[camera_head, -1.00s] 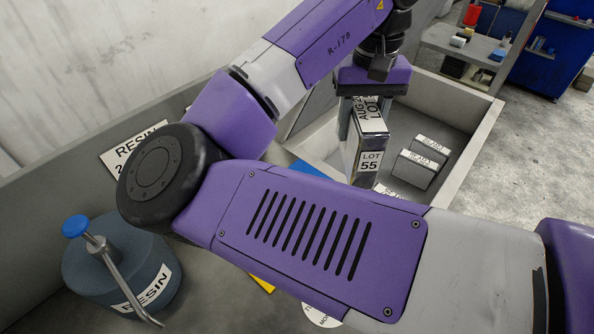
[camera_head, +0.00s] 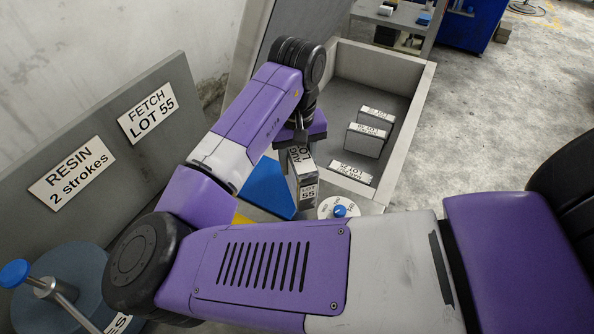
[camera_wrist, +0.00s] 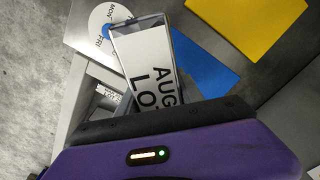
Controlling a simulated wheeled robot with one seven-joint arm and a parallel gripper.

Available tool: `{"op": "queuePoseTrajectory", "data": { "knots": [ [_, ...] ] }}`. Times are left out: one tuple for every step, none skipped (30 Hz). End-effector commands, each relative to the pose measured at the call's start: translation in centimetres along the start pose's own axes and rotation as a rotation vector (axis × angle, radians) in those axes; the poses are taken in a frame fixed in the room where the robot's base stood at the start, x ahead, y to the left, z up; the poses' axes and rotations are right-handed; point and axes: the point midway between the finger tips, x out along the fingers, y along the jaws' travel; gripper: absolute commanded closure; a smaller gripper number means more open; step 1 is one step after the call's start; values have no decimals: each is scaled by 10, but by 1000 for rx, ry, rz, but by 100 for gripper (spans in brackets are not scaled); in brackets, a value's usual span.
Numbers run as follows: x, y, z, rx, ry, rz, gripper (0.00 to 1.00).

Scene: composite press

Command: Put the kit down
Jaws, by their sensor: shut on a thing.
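The kit is a grey box (camera_head: 302,184) labelled LOT 55 on its end, with AUG on its top label. My gripper (camera_head: 301,143) is shut on it from above and holds it upright outside the bin, near the bin's front left corner. In the wrist view the kit (camera_wrist: 147,62) juts out beyond my gripper (camera_wrist: 155,108), its white AUG LOT label facing the camera. The fingertips are mostly hidden. Whether the kit touches the surface below cannot be told.
A blue mat (camera_head: 268,187) lies left of the kit, and a yellow mat (camera_wrist: 236,25) shows beside it. A day dial with a blue knob (camera_head: 340,210) is close on the right. The bin (camera_head: 424,95) holds several boxes (camera_head: 366,138). A resin pump (camera_head: 62,290) stands front left.

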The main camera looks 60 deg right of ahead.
Motion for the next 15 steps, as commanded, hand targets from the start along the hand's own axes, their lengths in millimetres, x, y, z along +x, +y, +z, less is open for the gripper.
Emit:
{"op": "queuePoseTrajectory", "data": {
  "knots": [
    [2,0,0,0,0,0,100],
    [4,0,0,0,0,-1,100],
    [7,0,0,0,0,-1,100],
    [10,0,0,0,0,-1,100],
    [14,0,0,0,-1,0,100],
    [19,0,0,0,-2,0,100],
    [23,0,0,-1,-2,0,100],
    [28,0,0,-1,-1,0,100],
    [33,0,0,-1,-1,0,100],
    [36,0,0,0,-1,0,100],
    [38,0,0,0,-1,0,100],
    [39,0,0,0,1,0,100],
    [39,0,0,0,1,0,100],
    [39,0,0,0,2,0,100],
    [39,0,0,1,1,0,100]
  ]
}}
